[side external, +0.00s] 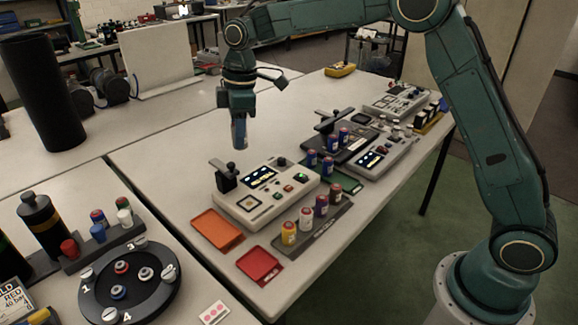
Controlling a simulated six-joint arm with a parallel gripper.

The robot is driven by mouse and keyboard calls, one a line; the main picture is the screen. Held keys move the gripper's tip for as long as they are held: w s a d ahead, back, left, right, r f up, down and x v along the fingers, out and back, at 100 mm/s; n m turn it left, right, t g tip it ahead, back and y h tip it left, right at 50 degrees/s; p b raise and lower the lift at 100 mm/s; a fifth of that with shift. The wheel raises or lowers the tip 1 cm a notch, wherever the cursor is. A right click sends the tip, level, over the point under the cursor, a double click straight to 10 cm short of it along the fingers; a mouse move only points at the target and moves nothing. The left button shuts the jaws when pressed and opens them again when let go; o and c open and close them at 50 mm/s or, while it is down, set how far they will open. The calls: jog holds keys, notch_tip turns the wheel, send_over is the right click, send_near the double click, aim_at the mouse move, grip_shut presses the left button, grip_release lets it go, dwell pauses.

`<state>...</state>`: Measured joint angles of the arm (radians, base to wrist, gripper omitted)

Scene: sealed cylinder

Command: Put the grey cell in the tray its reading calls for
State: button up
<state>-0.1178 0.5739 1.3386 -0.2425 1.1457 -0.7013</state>
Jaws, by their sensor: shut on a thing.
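My gripper (239,116) points down and is shut on the grey cell (240,134), which hangs upright above the table behind the white tester. The white tester (240,213) has a lit screen (259,178) and a small green light (301,177); its reading is too small to make out. A black clamp-like post (227,180) stands at its left end. An orange tray (217,229) and a red tray (260,265) lie empty at its front left. A green tray (347,183) lies to its right, partly hidden by other things.
A dark rack (315,233) with several coloured cells stands in front of the tester. More devices and blue cells (328,166) stand to the right. A black round dial (130,285) is at lower left. The table behind the tester is clear.

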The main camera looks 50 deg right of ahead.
jog(key=s+a+f+n, duration=0.35)
jog(key=s+a, duration=0.45)
jog(key=s, duration=0.4)
notch_tip(320, 180, down, 15)
jog(key=shift+w+f, duration=0.1)
jog(key=shift+w, duration=0.05)
dwell(0.3)
jog(key=shift+f, duration=2.1)
jog(key=shift+f, duration=0.15)
jog(key=o, duration=1.1)
